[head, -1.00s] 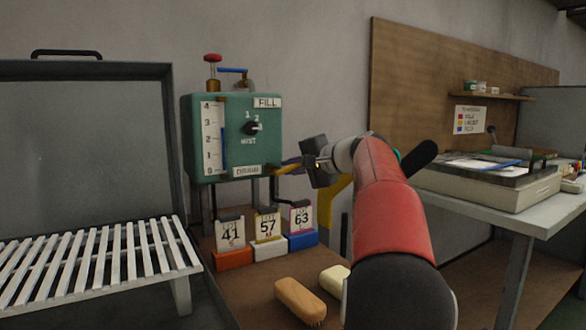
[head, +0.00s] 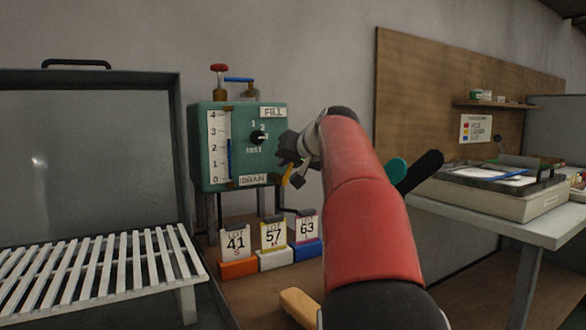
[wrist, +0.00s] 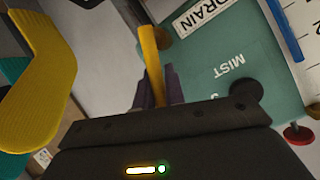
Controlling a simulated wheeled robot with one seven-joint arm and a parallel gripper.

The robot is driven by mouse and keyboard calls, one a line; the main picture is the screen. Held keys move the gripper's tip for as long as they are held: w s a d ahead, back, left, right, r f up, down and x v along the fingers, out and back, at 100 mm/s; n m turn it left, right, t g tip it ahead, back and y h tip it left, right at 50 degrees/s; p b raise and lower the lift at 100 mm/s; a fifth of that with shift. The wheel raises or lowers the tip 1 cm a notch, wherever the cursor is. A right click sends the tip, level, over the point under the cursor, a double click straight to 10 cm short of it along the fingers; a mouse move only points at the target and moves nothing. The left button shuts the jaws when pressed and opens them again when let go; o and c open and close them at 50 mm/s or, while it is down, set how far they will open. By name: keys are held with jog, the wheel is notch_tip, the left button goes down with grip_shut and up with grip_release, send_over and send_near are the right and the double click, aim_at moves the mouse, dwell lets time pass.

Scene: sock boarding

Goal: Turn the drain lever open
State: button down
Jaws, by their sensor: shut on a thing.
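The green tank box (head: 200,150) stands against the wall with a FILL label at its top and a DRAIN label (head: 254,179) at its bottom edge. The yellow drain lever (head: 287,172) is at the box's lower right, slanting downward and partly hidden by my gripper. My gripper (head: 284,158) is at the lever, beside the box. In the wrist view my gripper (wrist: 154,88) is shut on the yellow lever (wrist: 149,50), which stands between its dark fingers. The blue column in the gauge (head: 230,157) reaches to about the middle of the scale.
Number cards 41, 57 and 63 stand in coloured holders (head: 275,261) below the box. A slatted rack (head: 100,265) is at left, a workbench (head: 500,218) at right. A wooden-backed brush (head: 298,305) lies in front.

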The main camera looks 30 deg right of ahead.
jog(key=shift+a+r+n+h+b, duration=0.2)
jog(key=shift+a+n+h+b, duration=0.65)
jog(key=shift+n, duration=0.55)
jog(key=shift+h, duration=0.25)
jog(key=c, duration=1.5)
grip_release()
jog(key=v, duration=0.7)
jog(key=shift+s+a+r, duration=0.15)
jog(key=shift+s, duration=0.2)
